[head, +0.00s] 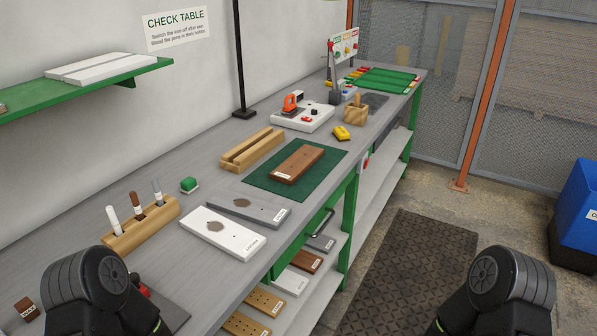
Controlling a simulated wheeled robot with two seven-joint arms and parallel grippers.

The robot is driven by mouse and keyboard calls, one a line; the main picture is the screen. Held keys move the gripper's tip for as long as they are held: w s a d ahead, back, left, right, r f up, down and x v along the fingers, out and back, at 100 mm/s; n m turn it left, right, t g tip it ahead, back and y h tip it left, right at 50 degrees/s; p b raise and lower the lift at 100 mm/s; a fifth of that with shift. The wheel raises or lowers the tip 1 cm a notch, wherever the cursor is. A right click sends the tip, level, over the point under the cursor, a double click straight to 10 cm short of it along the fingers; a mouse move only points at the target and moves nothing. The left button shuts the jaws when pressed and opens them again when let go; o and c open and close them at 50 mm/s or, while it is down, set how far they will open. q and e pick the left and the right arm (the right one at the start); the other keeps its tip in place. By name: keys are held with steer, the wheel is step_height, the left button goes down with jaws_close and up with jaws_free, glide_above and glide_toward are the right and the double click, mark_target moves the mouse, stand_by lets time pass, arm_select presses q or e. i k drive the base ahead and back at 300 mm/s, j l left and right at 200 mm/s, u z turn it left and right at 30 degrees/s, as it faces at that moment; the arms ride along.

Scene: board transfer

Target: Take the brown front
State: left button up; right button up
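A brown front (299,162), a flat board with a small white label at its near end, lies on the dark green mat (258,181) on the grey workbench. Another brown front (303,261) with a white label lies on the shelf below the bench top, partly hidden. My arms show only as black rounded links at the bottom left and bottom right. Neither gripper is in view, and nothing touches the front on the mat.
A white front (214,239) and a grey front (243,212), each with a dark patch, lie nearer. A slotted wooden rack (254,151) stands behind the mat.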

mark_target(294, 167)
steer(key=k+l, duration=0.15)
steer(key=i+l, duration=0.15)
steer(key=l, duration=0.2)
steer(key=i+l, duration=0.2)
steer(key=l, duration=0.2)
steer(key=i+l, duration=0.15)
steer(key=l, duration=0.2)
steer(key=i+l+u, duration=0.1)
steer(key=l, duration=0.3)
steer(key=i+l, duration=0.4)
steer(key=l, duration=0.35)
steer(key=i+l, duration=0.2)
steer(key=l, duration=0.2)
